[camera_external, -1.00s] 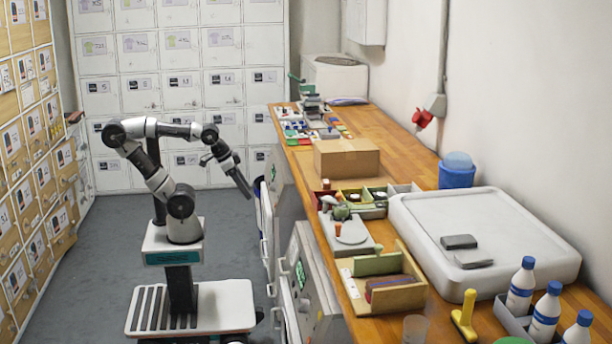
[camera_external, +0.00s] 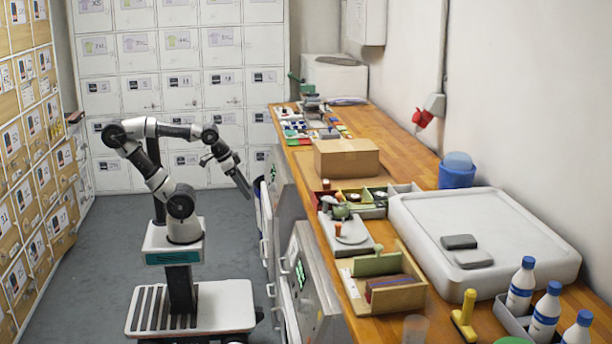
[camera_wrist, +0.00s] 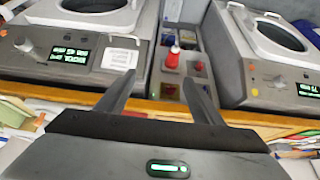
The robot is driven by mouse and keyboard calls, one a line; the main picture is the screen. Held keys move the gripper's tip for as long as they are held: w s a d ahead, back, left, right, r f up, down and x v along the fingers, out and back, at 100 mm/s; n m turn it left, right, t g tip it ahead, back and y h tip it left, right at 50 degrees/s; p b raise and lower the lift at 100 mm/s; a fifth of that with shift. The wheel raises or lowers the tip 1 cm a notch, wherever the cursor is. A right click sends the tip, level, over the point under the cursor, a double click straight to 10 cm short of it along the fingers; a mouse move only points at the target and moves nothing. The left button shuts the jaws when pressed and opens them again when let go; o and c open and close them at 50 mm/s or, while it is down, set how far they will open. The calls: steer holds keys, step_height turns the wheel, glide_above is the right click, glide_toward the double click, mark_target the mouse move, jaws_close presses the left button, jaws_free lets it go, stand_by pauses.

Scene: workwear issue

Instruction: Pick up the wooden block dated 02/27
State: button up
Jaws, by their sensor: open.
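I cannot make out a wooden block dated 02/27 in either view; no such date is legible. My gripper (camera_external: 247,190) hangs open and empty beside the left edge of the wooden bench (camera_external: 398,158). In the wrist view my gripper (camera_wrist: 157,80) shows two spread dark fingers with nothing between them. Beyond the fingers is a narrow sectioned tray (camera_wrist: 194,45) holding a red-capped item (camera_wrist: 173,58) and other small pieces.
Two grey machines with round openings, a left one (camera_wrist: 45,70) and a right one (camera_wrist: 235,65), flank the tray. The bench carries a cardboard box (camera_external: 346,158), a wooden organizer (camera_external: 398,298), a white tub (camera_external: 490,225) and bottles (camera_external: 545,312). Lockers (camera_external: 180,92) line the back; grey floor is open.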

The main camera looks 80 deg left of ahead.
steer(key=w+a+r+g+p, duration=0.2)
steer(key=w+a+r+p, duration=0.1)
steer(key=w+r+p, duration=1.1)
steer(key=r+m+g+p, duration=0.15)
steer(key=g+p, duration=0.25)
steer(key=p, duration=0.7)
glide_above(327, 181)
steer(key=shift+n, duration=0.25)
step_height(327, 181, down, 18)
steer(key=shift+w+d+r+p, duration=0.1)
steer(key=shift+r+p, duration=0.15)
steer(key=shift+p, duration=0.05)
steer(key=c, duration=1.1)
